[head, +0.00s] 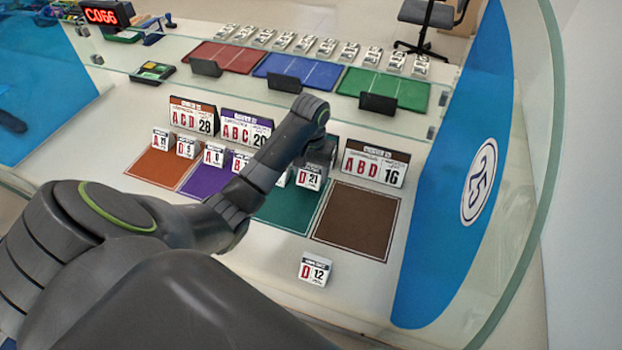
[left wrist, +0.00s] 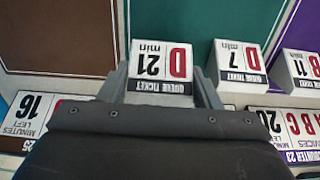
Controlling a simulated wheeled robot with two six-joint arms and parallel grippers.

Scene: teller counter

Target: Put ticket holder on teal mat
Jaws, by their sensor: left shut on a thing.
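My left gripper (head: 318,160) is shut on a small white ticket holder marked D 21 (head: 309,178). In the left wrist view the holder (left wrist: 160,68) sits between the two fingers (left wrist: 163,90), face toward the camera. It is over the back part of the teal mat (head: 288,212), at the side near the brown mat; I cannot tell whether it touches. The teal mat (left wrist: 205,22) also shows in the left wrist view. A D 7 ticket holder (left wrist: 238,65) stands beside the held one, apart from it. In the head view my arm hides part of the mat. My right gripper is not in view.
The brown mat (head: 357,218) lies right of the teal one, with an ABD 16 sign (head: 375,162) behind it. A D 12 holder (head: 314,271) stands in front on the white counter. Purple (head: 203,183) and orange (head: 158,168) mats lie left. A glass screen rises behind.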

